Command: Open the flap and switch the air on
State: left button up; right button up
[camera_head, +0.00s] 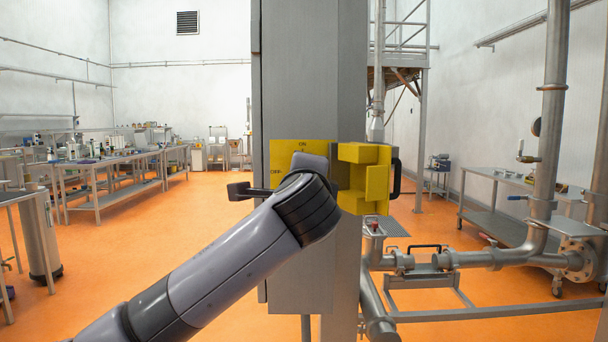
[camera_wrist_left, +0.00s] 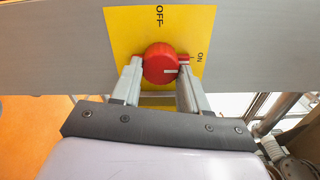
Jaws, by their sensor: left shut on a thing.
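A yellow plate with ON and OFF marks (camera_head: 287,152) is fixed to the front of a tall grey cabinet (camera_head: 300,80). The yellow flap (camera_head: 377,185), with a black handle (camera_head: 395,178), stands swung open at the plate's right. In the left wrist view a red knob (camera_wrist_left: 159,63) sits on the yellow plate (camera_wrist_left: 125,25). My left gripper (camera_wrist_left: 160,80) is shut on the knob, one finger on each side. The knob's white line points right, roughly towards the ON mark. In the head view my left wrist hides the knob and fingers. My right gripper is not in view.
Steel pipes (camera_head: 480,257) with a valve stand right of the cabinet. A metal trolley (camera_head: 510,210) is further right. Workbenches (camera_head: 110,185) line the left side. The orange floor (camera_head: 130,255) between the benches and the cabinet is clear.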

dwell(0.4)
pick_arm(q)
jog(key=o, duration=1.1)
jog(key=shift+c, duration=0.2)
jog(key=shift+s, duration=0.1)
jog(key=s+b, duration=0.2)
jog(key=s, duration=0.5)
jog(key=shift+f, duration=0.1)
